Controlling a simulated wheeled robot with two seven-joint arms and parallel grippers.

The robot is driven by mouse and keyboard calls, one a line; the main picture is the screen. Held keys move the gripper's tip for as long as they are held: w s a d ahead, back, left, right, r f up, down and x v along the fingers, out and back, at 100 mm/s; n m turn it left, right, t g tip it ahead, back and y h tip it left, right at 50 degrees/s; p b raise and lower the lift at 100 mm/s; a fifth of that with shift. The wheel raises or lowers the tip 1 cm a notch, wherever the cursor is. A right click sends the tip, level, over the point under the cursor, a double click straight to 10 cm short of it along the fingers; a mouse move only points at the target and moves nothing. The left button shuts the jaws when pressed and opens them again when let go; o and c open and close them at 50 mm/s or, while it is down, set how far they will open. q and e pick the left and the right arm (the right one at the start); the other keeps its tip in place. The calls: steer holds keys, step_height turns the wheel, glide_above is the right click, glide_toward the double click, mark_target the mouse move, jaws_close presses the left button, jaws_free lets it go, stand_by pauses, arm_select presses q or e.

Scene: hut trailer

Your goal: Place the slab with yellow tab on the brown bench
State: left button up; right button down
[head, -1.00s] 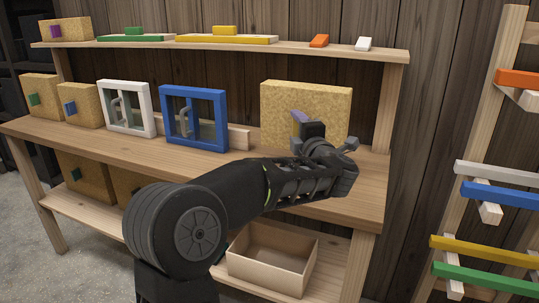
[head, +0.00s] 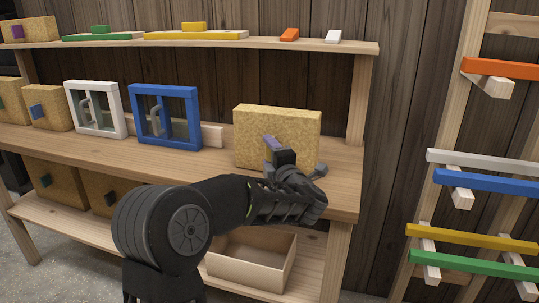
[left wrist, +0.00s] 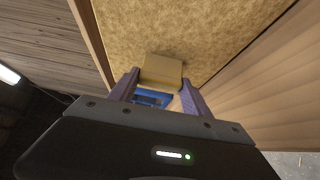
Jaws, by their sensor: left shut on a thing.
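The tan slab (head: 277,130) stands upright over the right end of the brown bench (head: 342,172). Its lower edge is partly hidden by my gripper, and I cannot tell whether it touches the bench top. My left gripper (head: 273,145) is at the slab's front face. In the left wrist view, the fingers of my left gripper (left wrist: 162,90) are shut on the yellow tab (left wrist: 162,72), which sticks out of the slab (left wrist: 190,28). In the head view the tab is hidden behind the gripper. My right gripper is not in view.
A blue-framed window (head: 166,117) and a white-framed window (head: 96,108) stand left of the slab, with more tabbed slabs (head: 50,108) beyond. A shelf (head: 360,47) runs above. An open box (head: 250,264) sits below. Rails with coloured bars (head: 495,185) stand at right.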

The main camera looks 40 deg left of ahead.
arm_select(q)
steer(key=shift+f, duration=0.15)
steer(key=o, duration=1.5)
steer(key=shift+o, duration=0.2)
steer(key=shift+r, duration=0.25)
steer(key=v, duration=1.2)
steer(key=shift+b, duration=0.3)
